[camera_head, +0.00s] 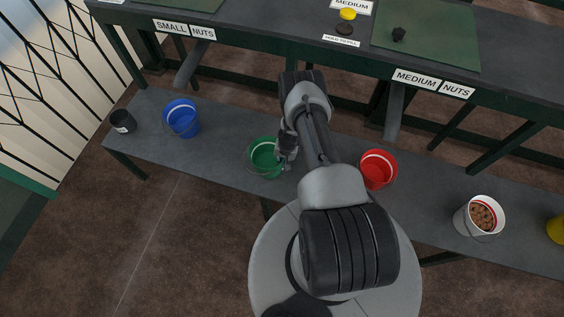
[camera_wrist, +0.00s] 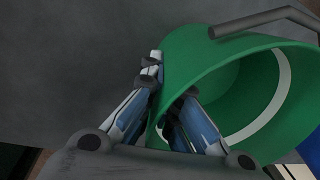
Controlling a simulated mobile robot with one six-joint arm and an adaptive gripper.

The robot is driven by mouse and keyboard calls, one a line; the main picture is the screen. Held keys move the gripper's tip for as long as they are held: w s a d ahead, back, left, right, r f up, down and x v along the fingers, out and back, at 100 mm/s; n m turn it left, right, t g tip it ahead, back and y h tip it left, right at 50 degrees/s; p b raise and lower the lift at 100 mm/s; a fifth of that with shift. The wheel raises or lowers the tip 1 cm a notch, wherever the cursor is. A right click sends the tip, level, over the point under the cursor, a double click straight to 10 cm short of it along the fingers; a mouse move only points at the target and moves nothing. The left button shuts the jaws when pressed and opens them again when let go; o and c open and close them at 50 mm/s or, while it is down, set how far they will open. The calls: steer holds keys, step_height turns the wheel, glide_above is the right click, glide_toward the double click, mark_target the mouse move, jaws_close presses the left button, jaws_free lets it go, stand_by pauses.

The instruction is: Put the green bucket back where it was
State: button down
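The green bucket (camera_head: 263,158) is at the middle of the grey lower bench, upright, with its handle hanging at the front. I cannot tell whether its base touches the bench. My gripper (camera_head: 287,150) is at its right side. In the wrist view, the green bucket (camera_wrist: 190,65) fills the right half, with a pale band inside and a grey handle at the top. My gripper (camera_wrist: 172,82) has one finger outside the wall and one inside, drawn close together with the wall between them. The fingertips' contact is partly hidden.
A blue bucket (camera_head: 182,119) and a dark cup (camera_head: 122,121) stand to the left on the lower bench (camera_head: 222,150). A red bucket (camera_head: 378,170), a white bucket of nuts (camera_head: 479,216) and a yellow one (camera_head: 556,229) stand to the right. Chutes overhang from the upper table.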

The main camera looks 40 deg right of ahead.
steer(key=c, duration=1.8)
jaws_free()
steer(key=shift+f, duration=0.1)
